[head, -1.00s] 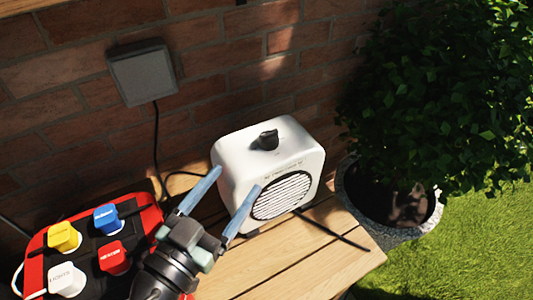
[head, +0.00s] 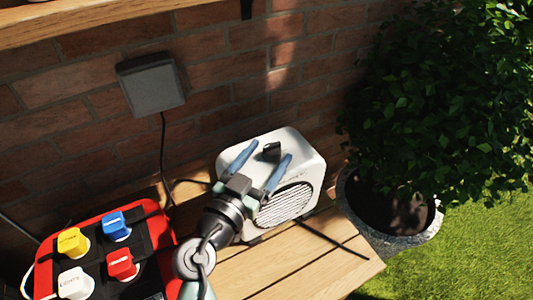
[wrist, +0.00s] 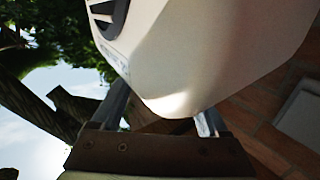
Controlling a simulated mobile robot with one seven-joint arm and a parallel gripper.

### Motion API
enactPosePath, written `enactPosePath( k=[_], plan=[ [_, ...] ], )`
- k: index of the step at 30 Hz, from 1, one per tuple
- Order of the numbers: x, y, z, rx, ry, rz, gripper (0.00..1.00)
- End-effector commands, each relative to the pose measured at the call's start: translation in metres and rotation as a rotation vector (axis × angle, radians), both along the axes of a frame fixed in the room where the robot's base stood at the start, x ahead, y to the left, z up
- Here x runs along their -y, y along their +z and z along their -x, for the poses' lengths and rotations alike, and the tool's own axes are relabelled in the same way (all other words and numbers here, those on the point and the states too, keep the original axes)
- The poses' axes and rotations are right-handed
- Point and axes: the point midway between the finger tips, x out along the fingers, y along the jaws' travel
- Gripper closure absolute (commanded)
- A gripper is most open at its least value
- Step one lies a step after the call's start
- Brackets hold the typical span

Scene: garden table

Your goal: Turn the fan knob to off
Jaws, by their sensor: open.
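The white fan heater (head: 295,160) stands on the wooden table against the brick wall, its round slatted grille facing front. Its black knob (head: 269,150) sits on the top face. My gripper (head: 271,154) is open, and its two blue-grey fingers lie to the left and right of the knob in the head view. I cannot tell whether they touch it or how high they are. The wrist view shows the white heater housing (wrist: 205,55) close up, with part of the grille; the knob is not visible there.
A red-and-black power strip (head: 97,228) with yellow, blue, red and white plugs is at the left. A grey box (head: 150,84) with a cable is on the wall. A potted bush (head: 440,110) stands right of the table. A wooden shelf (head: 90,18) crosses the top.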

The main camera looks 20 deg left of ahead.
Motion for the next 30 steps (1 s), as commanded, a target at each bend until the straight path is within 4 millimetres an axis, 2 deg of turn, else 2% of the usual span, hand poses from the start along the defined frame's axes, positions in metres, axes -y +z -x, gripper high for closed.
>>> enactPosePath(
  k=[7, 8, 20, 30],
  plan=[
    [0.0002, -0.0004, -0.0009, 0.000, 0.000, 0.000, 0.23],
    [0.0002, -0.0003, -0.0009, 0.000, 0.000, 0.000, 0.26],
    [0.0000, -0.0003, -0.0005, 0.000, 0.000, 0.000, 0.98],
    [0.0016, -0.0006, -0.0012, -0.005, 0.028, 0.001, 1.00]
  ],
)
